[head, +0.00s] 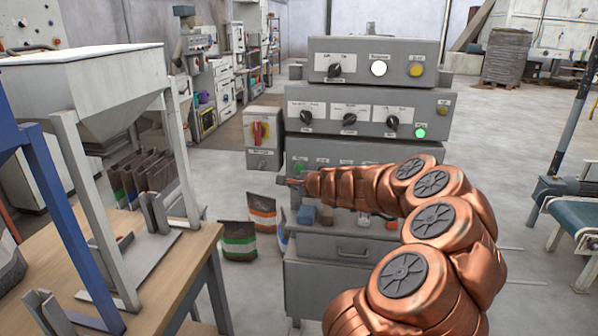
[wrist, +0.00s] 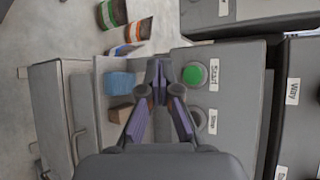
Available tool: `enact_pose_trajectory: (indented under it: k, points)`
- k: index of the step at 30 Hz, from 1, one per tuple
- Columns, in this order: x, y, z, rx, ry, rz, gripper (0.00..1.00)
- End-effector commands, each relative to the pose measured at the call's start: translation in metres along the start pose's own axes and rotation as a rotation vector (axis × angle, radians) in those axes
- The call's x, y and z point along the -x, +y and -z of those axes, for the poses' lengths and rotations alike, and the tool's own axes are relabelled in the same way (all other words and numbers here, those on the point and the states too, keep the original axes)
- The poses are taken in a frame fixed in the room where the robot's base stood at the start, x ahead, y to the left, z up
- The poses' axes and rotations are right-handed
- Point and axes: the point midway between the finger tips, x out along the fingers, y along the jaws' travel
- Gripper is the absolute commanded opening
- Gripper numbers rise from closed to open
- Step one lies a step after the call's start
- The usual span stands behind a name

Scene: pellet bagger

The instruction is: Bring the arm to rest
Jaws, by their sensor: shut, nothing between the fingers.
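My copper-coloured arm (head: 437,219) reaches in from the lower right of the head view, across the front of the grey control cabinet (head: 360,152). My gripper (head: 284,181) is at its left end, in front of the lower panel. In the wrist view my gripper (wrist: 157,68) has its fingertips together with nothing between them. A green Start button (wrist: 193,75) is just right of the fingertips there, and a grey Stop button (wrist: 197,118) is below it. I cannot tell whether the fingertips touch the panel.
A blue block (wrist: 119,83) and a brown block (wrist: 120,113) lie on the cabinet's ledge. Printed bags (head: 239,240) stand on the floor left of the cabinet. A wooden table (head: 150,262) with a hopper (head: 95,85) is at left.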

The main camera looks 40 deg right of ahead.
Motion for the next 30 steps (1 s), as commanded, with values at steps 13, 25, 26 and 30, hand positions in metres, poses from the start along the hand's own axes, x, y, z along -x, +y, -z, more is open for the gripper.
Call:
enact_pose_trajectory:
  k: [13, 25, 26, 30]
  points:
    - [0.000, -0.001, 0.000, 0.001, -0.001, 0.001, 0.00]
    - [0.026, 0.002, -0.154, 0.298, -0.275, -0.063, 0.00]
    - [0.031, 0.006, -0.172, 0.337, -0.308, -0.073, 0.00]
    - [0.063, 0.030, -0.248, 0.525, -0.463, -0.130, 0.00]
